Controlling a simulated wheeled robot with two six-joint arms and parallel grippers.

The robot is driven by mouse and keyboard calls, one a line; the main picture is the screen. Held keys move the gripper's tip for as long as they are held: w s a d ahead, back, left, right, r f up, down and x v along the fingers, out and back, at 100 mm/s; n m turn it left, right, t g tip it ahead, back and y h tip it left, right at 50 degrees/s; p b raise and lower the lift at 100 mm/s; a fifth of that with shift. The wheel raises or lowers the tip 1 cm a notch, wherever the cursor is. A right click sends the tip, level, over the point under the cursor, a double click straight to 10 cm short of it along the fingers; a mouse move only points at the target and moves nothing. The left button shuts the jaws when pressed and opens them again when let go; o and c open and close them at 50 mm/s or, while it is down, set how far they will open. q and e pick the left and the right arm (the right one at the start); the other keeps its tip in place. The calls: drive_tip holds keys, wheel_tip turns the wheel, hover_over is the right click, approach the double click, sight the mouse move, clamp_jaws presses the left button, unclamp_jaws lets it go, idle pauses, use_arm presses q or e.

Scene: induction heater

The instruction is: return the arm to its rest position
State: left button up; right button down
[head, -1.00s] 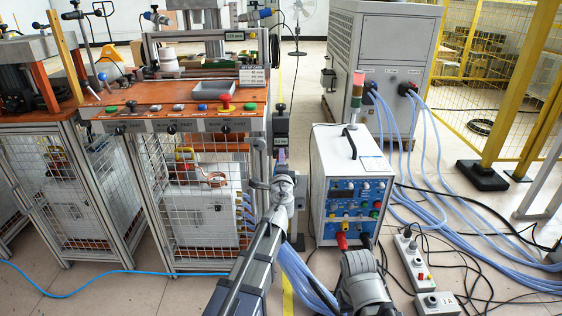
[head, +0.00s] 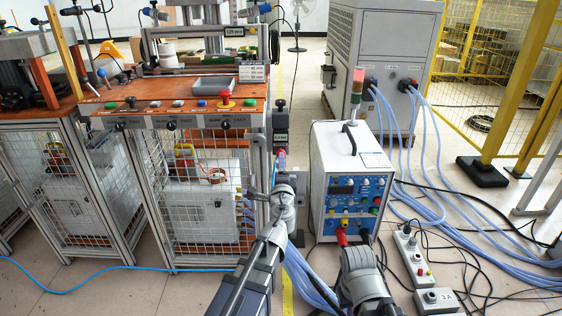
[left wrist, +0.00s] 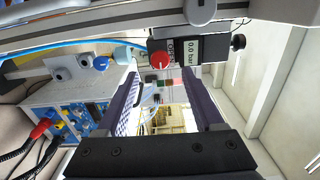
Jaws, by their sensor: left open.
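My left arm reaches up the middle of the head view, its gripper (head: 281,165) beside the corner of the orange-topped bench, just below a small dark gauge box (head: 281,137). In the left wrist view the two dark fingers of the left gripper (left wrist: 165,95) stand apart with nothing between them. Beyond the fingertips there are a gauge (left wrist: 190,47) reading 0.0 bar and a red knob (left wrist: 160,60). I cannot tell whether the fingers touch them. The fingers are mostly hidden in the head view. My right gripper does not show.
The white and blue power unit (head: 349,180) stands close right of my left arm. The orange-topped bench (head: 160,105) with a mesh front is to the left. A grey cabinet (head: 375,60) with pale hoses stands behind. Power strips (head: 412,255) and cables lie on the floor at right.

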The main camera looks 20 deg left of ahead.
use_arm(q)
drive_tip(key=shift+s+d, duration=0.2)
drive_tip(key=shift+s, duration=0.45)
